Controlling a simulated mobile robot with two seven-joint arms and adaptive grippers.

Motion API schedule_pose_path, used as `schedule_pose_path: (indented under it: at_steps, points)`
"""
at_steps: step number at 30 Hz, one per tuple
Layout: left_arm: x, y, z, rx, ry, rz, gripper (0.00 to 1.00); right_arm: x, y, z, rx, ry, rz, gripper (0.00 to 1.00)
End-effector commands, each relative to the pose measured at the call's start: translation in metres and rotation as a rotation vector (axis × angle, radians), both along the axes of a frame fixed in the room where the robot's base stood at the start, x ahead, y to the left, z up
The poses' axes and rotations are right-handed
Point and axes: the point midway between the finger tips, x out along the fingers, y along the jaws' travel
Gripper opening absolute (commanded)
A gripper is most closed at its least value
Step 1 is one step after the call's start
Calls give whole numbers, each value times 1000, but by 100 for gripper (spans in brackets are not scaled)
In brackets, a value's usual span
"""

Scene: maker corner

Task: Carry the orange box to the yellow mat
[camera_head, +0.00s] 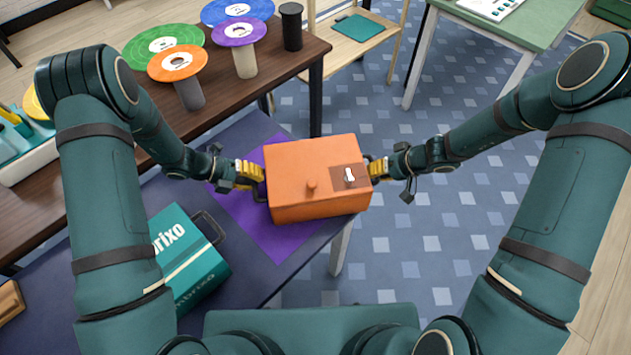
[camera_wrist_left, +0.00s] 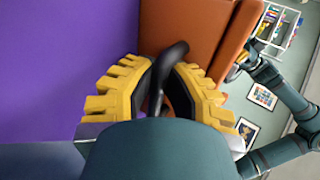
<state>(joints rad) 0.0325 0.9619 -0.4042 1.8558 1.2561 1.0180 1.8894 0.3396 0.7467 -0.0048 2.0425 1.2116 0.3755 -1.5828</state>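My left gripper (camera_head: 258,177) is shut on the black handle at the box's left side; the left wrist view shows yellow fingers around this handle (camera_wrist_left: 165,65). My right gripper (camera_head: 373,170) is at the right side, its handle mostly hidden, fingers seemingly closed on it. No yellow mat shows.
A teal case (camera_head: 190,265) stands on the dark table left of the purple mat. A brown table (camera_head: 110,115) behind holds several coloured discs on posts. A green table (camera_head: 510,25) and wooden shelf (camera_head: 350,40) stand farther back. Tiled floor (camera_head: 440,235) at right is open.

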Motion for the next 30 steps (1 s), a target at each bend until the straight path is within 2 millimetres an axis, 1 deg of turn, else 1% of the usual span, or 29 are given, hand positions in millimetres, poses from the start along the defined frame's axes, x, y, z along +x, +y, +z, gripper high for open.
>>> schedule_pose_path:
  at_steps: [18,23,30]
  points:
    - [0,-1,3,-3,-1,-2,0,0,1,3,2,-1,1,0]
    - [0,-1,10,-4,-2,-2,0,0,1,10,3,-1,2,0]
    - [0,-1,29,-4,-2,-3,0,0,2,28,3,-1,3,0]
